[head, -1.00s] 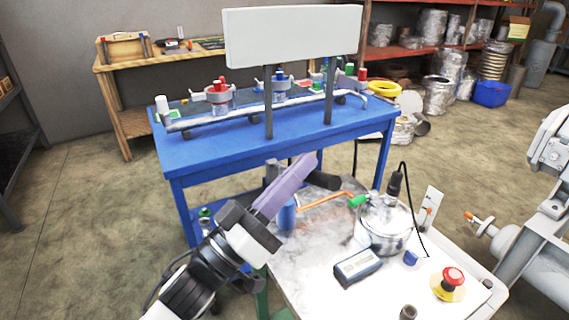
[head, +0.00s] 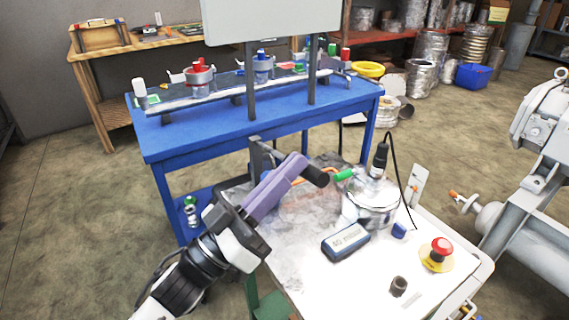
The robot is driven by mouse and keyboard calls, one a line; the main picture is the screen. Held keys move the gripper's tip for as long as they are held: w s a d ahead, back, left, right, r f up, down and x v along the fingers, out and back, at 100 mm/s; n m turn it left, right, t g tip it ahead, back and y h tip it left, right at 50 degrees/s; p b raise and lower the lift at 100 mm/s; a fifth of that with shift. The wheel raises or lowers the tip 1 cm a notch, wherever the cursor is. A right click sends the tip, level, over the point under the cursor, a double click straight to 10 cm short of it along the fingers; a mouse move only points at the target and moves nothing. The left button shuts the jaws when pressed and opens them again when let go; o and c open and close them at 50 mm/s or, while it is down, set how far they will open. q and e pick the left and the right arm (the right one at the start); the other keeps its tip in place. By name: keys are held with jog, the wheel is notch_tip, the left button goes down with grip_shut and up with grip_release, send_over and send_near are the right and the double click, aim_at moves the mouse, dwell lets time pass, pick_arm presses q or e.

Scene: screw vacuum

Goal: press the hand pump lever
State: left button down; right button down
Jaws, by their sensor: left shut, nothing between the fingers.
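The fingers overlap the lever in the head view, just left of the black grip. I cannot tell whether they touch it. The pump's blue body and most of the lever are hidden behind the gripper. My right gripper is not in view.
A steel vessel (head: 370,208), a grey-blue meter (head: 346,241) and a red emergency button (head: 440,248) stand on the bench right of the pump. A blue table (head: 215,143) with a large panel (head: 275,20) stands behind. A grey machine (head: 540,130) is at right.

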pick_arm(q)
notch_tip(320, 180, down, 7)
jog(key=m+g+h+b, duration=0.2)
jog(key=m+g+b, duration=0.2)
jog(key=m, duration=0.3)
jog(key=shift+s+d+f+h, duration=0.15)
jog(key=shift+s+d+h, duration=0.1)
jog(key=shift+h, duration=0.15)
jog(key=shift+f, duration=0.2)
jog(key=shift+g, duration=0.3)
jog(key=r+p, duration=0.4)
jog(key=r, duration=0.1)
jog(key=shift+s+a+r, duration=0.1)
jog(key=shift+s+a, duration=0.15)
jog(key=shift+s, duration=0.15)
jog(key=b+v, duration=0.1)
jog(key=v, duration=0.9)
jog(key=shift+s+m, duration=0.2)
jog(key=shift+m, duration=0.1)
